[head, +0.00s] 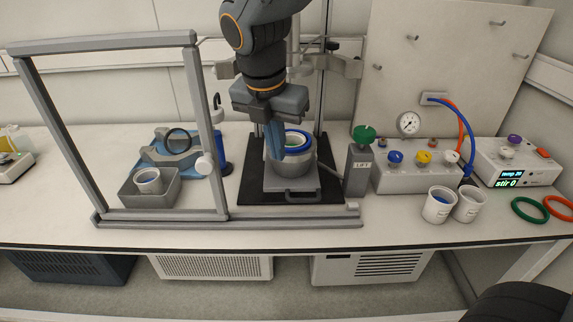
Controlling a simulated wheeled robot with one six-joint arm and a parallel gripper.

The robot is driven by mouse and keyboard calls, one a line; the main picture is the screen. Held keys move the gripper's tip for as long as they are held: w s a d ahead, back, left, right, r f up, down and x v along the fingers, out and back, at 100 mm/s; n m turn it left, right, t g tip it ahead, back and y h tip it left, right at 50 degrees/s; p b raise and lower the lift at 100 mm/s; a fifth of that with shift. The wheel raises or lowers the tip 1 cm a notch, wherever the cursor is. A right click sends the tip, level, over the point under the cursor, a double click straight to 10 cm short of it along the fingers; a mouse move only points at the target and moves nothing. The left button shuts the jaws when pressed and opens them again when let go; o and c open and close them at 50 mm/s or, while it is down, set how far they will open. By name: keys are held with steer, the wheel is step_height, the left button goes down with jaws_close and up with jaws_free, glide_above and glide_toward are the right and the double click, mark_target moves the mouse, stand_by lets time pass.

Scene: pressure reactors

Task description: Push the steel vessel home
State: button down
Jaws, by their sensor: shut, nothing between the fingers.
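The steel vessel (302,168) stands upright on a grey carrier with a front handle (301,197), on a black base plate (249,190) in the middle of the bench. A blue ring, a white ring and some green show at its open top. My gripper (275,157) points down with its blue fingers shut and empty. The fingers overlap the left part of the vessel's rim in the head view. I cannot tell whether they touch it. My gripper hides part of the vessel and what is behind it.
A grey frame (210,120) stands at left, around a grey tray (165,193) with a white cup. A lift post (357,168) with a green knob is close right of the vessel. Further right are a valve box (405,179), two white cups (439,206) and a stirrer unit (505,155).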

steer(key=p, duration=0.2)
glide_above(287, 187)
steer(key=shift+n, duration=0.3)
steer(key=shift+f, duration=4.3)
